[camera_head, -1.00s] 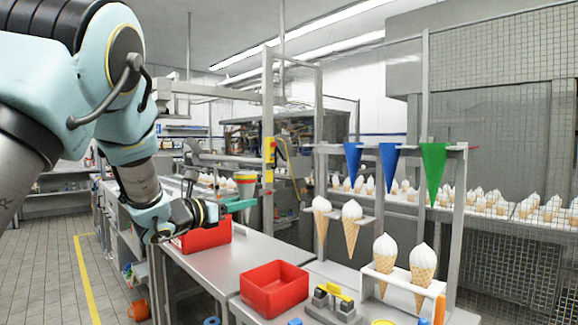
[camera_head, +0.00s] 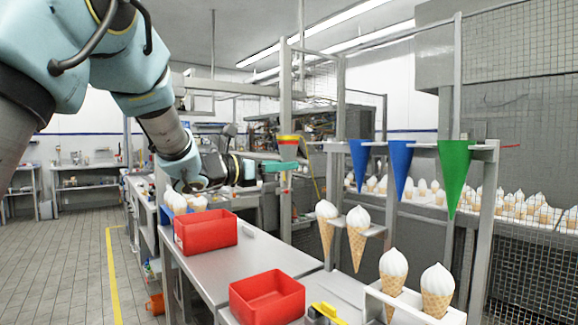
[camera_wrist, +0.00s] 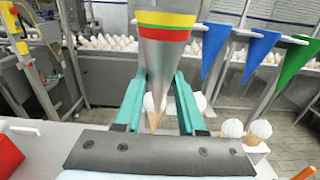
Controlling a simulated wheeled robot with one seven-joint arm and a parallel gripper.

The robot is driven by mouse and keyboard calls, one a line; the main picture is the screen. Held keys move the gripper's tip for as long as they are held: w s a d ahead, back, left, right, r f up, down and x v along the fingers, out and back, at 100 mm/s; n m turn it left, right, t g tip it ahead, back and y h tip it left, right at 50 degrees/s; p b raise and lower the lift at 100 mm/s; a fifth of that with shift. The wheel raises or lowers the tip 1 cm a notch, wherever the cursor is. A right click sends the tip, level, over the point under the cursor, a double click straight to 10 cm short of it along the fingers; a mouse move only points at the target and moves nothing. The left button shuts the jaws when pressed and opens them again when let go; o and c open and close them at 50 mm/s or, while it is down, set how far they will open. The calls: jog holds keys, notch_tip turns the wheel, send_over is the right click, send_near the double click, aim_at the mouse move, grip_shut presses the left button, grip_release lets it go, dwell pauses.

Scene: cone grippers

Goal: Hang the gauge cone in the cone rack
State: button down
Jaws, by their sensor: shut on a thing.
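My gripper (camera_head: 283,166) has green fingers and is shut on the gauge cone (camera_head: 288,148), a metal cone with yellow, red and green bands at its wide top. In the wrist view the gauge cone (camera_wrist: 161,60) is point down and roughly upright between the fingers (camera_wrist: 160,105). The cone rack (camera_head: 488,150) stands to the right in the head view. Its top bar holds two blue cones (camera_head: 360,162) and a green cone (camera_head: 454,172), all point down. The gauge cone is held to the left of the rack, apart from it.
Two red bins (camera_head: 208,231) (camera_head: 268,299) stand on the metal bench (camera_head: 250,251). Ice cream cones (camera_head: 357,238) sit in lower holders by the rack. A wire mesh fence (camera_head: 540,215) is at the right. The floor at the left is open.

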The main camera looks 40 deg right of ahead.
jog(key=shift+a+f+b, duration=0.1)
jog(key=shift+f+b, duration=0.1)
jog(key=shift+b, duration=0.65)
jog(key=d+b, duration=0.2)
jog(key=d, duration=0.4)
jog(key=shift+s+d+r+b, duration=0.2)
jog(key=shift+b, duration=0.2)
jog(key=shift+b, duration=0.65)
jog(key=shift+d, duration=0.15)
jog(key=shift+s+d+b, duration=0.1)
jog(key=shift+d+b, duration=0.45)
jog(key=shift+d, duration=1)
jog(key=shift+d, duration=0.1)
jog(key=shift+s+d, duration=0.1)
jog(key=shift+d, duration=1.8)
